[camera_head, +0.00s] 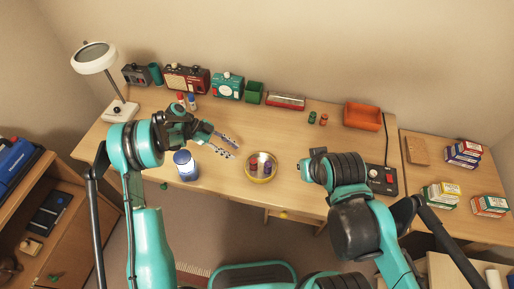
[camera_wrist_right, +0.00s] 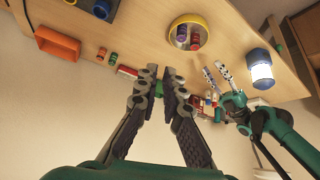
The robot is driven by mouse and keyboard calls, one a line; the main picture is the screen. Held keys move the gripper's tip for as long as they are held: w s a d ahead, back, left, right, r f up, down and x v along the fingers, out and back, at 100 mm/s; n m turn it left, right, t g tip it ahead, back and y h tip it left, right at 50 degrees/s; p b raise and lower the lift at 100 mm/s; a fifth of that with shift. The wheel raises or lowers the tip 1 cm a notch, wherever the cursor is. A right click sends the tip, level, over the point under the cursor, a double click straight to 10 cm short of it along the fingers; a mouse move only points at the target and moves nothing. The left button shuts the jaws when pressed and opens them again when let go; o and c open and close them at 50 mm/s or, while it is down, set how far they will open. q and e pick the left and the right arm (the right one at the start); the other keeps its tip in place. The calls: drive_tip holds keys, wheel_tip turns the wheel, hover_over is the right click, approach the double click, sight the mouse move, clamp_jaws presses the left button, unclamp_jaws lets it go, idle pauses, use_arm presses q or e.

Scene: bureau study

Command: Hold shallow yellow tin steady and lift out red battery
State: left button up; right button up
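The shallow round yellow tin (camera_head: 261,180) stands on the desk; it also shows in the right wrist view (camera_wrist_right: 187,17). Inside it are the red battery (camera_head: 254,163), also in the wrist view (camera_wrist_right: 195,40), and a purple-blue battery (camera_head: 267,168). My left gripper (camera_head: 235,148) is open and empty, left of the tin and apart from it; it also shows in the wrist view (camera_wrist_right: 217,74). My right gripper (camera_wrist_right: 162,72) is open and empty in the wrist view, apart from the tin. In the head view its fingers are largely hidden by my right arm.
A lamp (camera_head: 119,110), radios (camera_head: 187,79), a green box (camera_head: 254,93) and an orange tray (camera_head: 362,116) line the back. A black control box (camera_head: 382,181) sits right. The desk behind the tin is clear.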

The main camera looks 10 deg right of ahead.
drive_tip(key=w+n+g, duration=0.2)
drive_tip(key=w, duration=0.5)
drive_tip(key=n+g, duration=0.4)
drive_tip(key=g, duration=0.1)
hover_over(273, 160)
wheel_tip(273, 160, down, 21)
drive_tip(key=shift+d+f, duration=0.1)
wheel_tip(273, 160, down, 8)
drive_tip(key=shift+w+f, duration=0.1)
drive_tip(key=shift+f, duration=0.05)
